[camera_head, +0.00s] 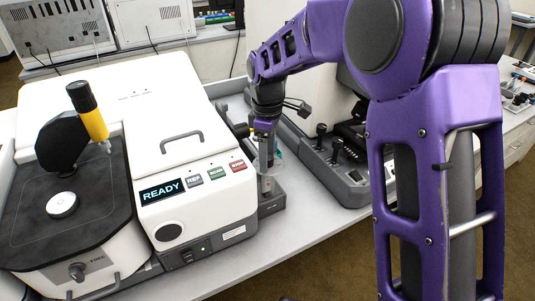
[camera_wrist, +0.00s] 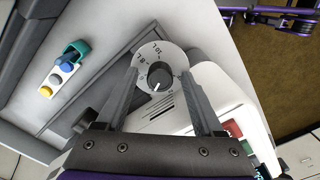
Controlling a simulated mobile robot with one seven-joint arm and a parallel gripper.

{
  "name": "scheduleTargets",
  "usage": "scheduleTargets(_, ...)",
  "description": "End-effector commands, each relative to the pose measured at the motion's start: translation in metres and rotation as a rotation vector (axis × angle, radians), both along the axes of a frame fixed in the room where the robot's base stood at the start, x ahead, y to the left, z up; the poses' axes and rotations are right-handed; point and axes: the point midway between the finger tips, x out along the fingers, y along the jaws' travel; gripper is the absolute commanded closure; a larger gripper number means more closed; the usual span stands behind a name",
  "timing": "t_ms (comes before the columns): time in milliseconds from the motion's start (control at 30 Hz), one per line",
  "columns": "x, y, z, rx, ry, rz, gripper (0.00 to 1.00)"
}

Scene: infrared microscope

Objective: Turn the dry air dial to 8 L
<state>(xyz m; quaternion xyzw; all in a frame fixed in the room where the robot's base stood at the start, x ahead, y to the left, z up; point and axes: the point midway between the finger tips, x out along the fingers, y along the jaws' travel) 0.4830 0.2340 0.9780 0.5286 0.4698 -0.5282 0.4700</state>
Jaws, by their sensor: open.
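The dry air dial (camera_wrist: 158,75) shows in the wrist view as a dark round knob on a pale disc with printed litre marks. A white pointer line on the knob points down and slightly left in the picture; the mark it meets is too small to read. My gripper (camera_wrist: 161,84) is open, with one finger on each side of the dial. I cannot tell whether the fingers touch it. In the head view my gripper (camera_head: 266,170) is low beside the right side of the white microscope, and I cannot make out the dial there.
The white microscope (camera_head: 155,175) with a READY display (camera_head: 162,190) stands left of my gripper. A grey joystick controller (camera_head: 335,165) stands to the right. A grey block (camera_head: 272,202) is just below my gripper. Coloured items (camera_wrist: 62,68) lie at the wrist view's left.

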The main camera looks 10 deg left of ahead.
Motion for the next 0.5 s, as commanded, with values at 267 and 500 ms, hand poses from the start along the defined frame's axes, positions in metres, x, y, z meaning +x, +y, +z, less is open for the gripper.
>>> scheduleTargets(267,0.0,-0.0001,0.0003,0.0,0.0,0.0,0.56)
scheduleTargets(500,0.0001,-0.0001,0.0004,0.0,0.0,0.0,0.99)
